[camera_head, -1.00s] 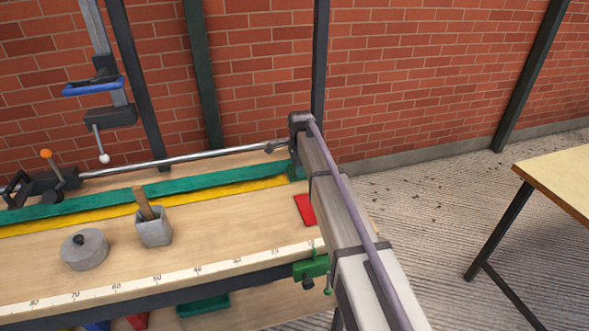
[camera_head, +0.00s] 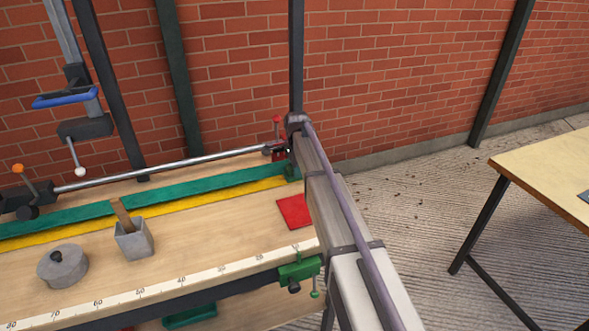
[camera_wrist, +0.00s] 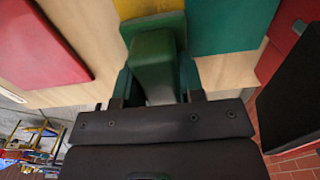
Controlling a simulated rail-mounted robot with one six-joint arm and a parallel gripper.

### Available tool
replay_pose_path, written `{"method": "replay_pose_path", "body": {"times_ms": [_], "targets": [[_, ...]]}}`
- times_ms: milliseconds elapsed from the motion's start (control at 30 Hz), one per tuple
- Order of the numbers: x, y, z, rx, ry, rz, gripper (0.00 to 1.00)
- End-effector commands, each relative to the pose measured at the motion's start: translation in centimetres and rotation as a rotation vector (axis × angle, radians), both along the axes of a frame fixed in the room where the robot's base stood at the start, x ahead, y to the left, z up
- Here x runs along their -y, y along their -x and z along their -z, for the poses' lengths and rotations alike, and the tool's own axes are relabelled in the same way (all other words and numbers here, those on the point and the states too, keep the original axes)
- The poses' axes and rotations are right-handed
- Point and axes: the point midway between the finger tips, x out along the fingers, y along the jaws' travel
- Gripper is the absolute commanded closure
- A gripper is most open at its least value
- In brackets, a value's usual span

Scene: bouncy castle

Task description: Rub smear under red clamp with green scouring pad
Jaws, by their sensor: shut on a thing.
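A green block, apparently the scouring pad (camera_wrist: 153,65), is between the jaws of my gripper (camera_wrist: 157,82) in the wrist view. It overlaps the yellow and green strips of the bench there; I cannot tell whether it touches them. In the head view my arm hides most of the gripper and the pad. The red clamp (camera_head: 277,131) shows at the right end of the steel bar, just left of my arm's top. A green clamp (camera_head: 300,270) sits on the bench's front edge. No smear is visible; the area under the red clamp is mostly hidden.
A red square pad (camera_head: 293,211) lies on the workbench (camera_head: 190,242) beside my arm. A grey lidded pot (camera_head: 63,268) and a grey square cup (camera_head: 134,241) with a wooden stick stand further left. A brick wall is behind; another table (camera_head: 530,180) is at right.

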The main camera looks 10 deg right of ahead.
Motion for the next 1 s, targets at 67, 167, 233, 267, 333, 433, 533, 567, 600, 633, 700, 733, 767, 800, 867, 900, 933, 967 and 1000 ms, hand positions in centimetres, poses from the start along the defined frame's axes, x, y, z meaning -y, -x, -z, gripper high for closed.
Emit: {"method": "replay_pose_path", "body": {"times_ms": [67, 167, 233, 267, 333, 433, 533, 567, 600, 633, 700, 733, 767, 800, 867, 900, 933, 967, 1000], "targets": [[0.0, 0.0, -0.6, 0.000, 0.000, 0.000, 0.83], [0.0, 0.0, -2.0, 0.000, 0.000, 0.000, 0.83], [0.0, 0.0, -3.0, 0.000, 0.000, 0.000, 0.83], [0.0, 0.0, -3.4, 0.000, 0.000, 0.000, 0.83], [0.0, 0.0, -4.4, 0.000, 0.000, 0.000, 0.83], [0.0, 0.0, -5.6, 0.000, 0.000, 0.000, 0.83], [0.0, 0.0, -6.3, 0.000, 0.000, 0.000, 0.83], [0.0, 0.0, -6.3, 0.000, 0.000, 0.000, 0.83], [0.0, 0.0, -6.2, 0.000, 0.000, 0.000, 0.83], [0.0, 0.0, -6.1, 0.000, 0.000, 0.000, 0.83], [0.0, 0.0, -6.0, 0.000, 0.000, 0.000, 0.83], [0.0, 0.0, -6.0, 0.000, 0.000, 0.000, 0.83], [0.0, 0.0, -6.0, 0.000, 0.000, 0.000, 0.83], [0.0, 0.0, -6.0, 0.000, 0.000, 0.000, 0.83], [0.0, 0.0, -6.4, 0.000, 0.000, 0.000, 0.83], [0.0, 0.0, -6.8, 0.000, 0.000, 0.000, 0.83], [0.0, 0.0, -7.2, 0.000, 0.000, 0.000, 0.83], [0.0, 0.0, -7.6, 0.000, 0.000, 0.000, 0.83], [0.0, 0.0, -8.1, 0.000, 0.000, 0.000, 0.83]]}}
